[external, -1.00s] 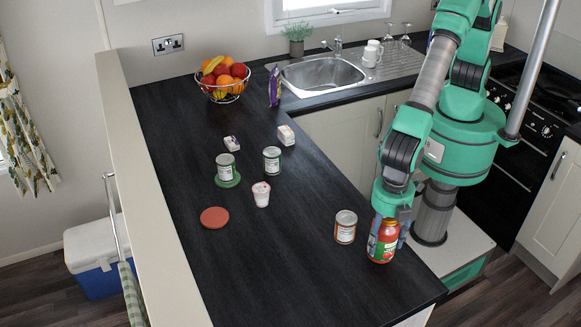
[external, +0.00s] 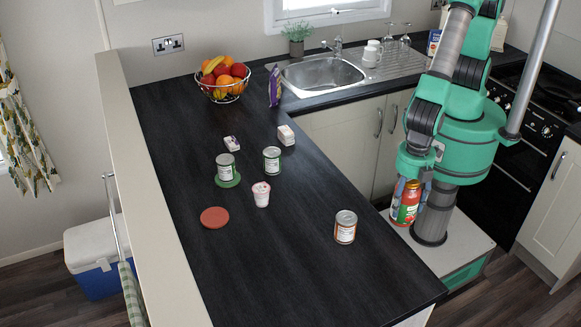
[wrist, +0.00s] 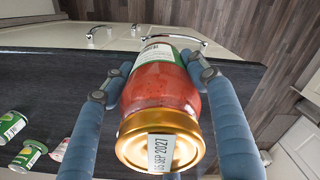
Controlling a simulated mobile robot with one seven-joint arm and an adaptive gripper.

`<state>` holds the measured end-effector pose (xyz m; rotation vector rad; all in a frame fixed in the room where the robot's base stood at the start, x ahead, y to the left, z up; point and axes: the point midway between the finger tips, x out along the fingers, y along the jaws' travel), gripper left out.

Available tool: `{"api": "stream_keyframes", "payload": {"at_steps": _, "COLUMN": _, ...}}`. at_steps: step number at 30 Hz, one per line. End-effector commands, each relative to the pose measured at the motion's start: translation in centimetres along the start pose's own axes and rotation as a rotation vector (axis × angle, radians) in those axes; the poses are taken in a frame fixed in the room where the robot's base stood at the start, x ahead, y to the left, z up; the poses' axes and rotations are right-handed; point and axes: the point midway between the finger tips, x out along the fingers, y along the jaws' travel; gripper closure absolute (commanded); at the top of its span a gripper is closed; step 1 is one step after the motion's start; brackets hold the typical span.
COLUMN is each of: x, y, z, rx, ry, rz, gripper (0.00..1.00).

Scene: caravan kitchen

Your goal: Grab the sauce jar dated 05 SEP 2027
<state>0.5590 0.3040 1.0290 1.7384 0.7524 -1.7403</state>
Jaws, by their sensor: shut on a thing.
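The sauce jar (external: 405,203) holds red sauce and has a green and white label. In the wrist view the jar (wrist: 163,90) shows a gold lid with a strip that ends in "SEP 2027"; the day reads as 05, partly at an angle. My gripper (external: 410,192) is shut on the jar. In the wrist view its two blue fingers (wrist: 152,80) press on either side of the glass. The jar is held clear of the counter, to the right of its edge and over my base.
A tin (external: 345,227) stands near the counter's (external: 290,285) right edge. Two more tins (external: 226,167), a pink-and-white cup (external: 261,194), small boxes (external: 286,135), a red disc (external: 214,217) and a fruit bowl (external: 222,78) stand farther left and back. The front of the counter is bare.

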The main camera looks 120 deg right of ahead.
Motion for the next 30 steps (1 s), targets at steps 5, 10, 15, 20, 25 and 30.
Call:
{"api": "stream_keyframes", "payload": {"at_steps": 5, "x": -0.3, "y": -0.4, "z": 1.2, "rx": 0.000, "ry": 0.003, "rz": 0.001, "gripper": 0.99}}
{"api": "stream_keyframes", "payload": {"at_steps": 10, "x": -0.3, "y": -0.6, "z": 1.8, "rx": 0.000, "ry": 0.003, "rz": 0.001, "gripper": 0.99}}
{"api": "stream_keyframes", "payload": {"at_steps": 15, "x": -0.3, "y": -0.7, "z": 1.9, "rx": 0.000, "ry": 0.003, "rz": 0.001, "gripper": 0.99}}
{"api": "stream_keyframes", "payload": {"at_steps": 20, "x": -0.3, "y": -0.7, "z": 1.9, "rx": 0.000, "ry": 0.003, "rz": 0.001, "gripper": 0.99}}
{"api": "stream_keyframes", "payload": {"at_steps": 25, "x": -0.3, "y": -0.7, "z": 1.9, "rx": 0.000, "ry": 0.003, "rz": 0.001, "gripper": 0.99}}
{"api": "stream_keyframes", "payload": {"at_steps": 30, "x": -0.3, "y": -0.6, "z": 1.9, "rx": 0.000, "ry": 0.003, "rz": 0.001, "gripper": 0.99}}
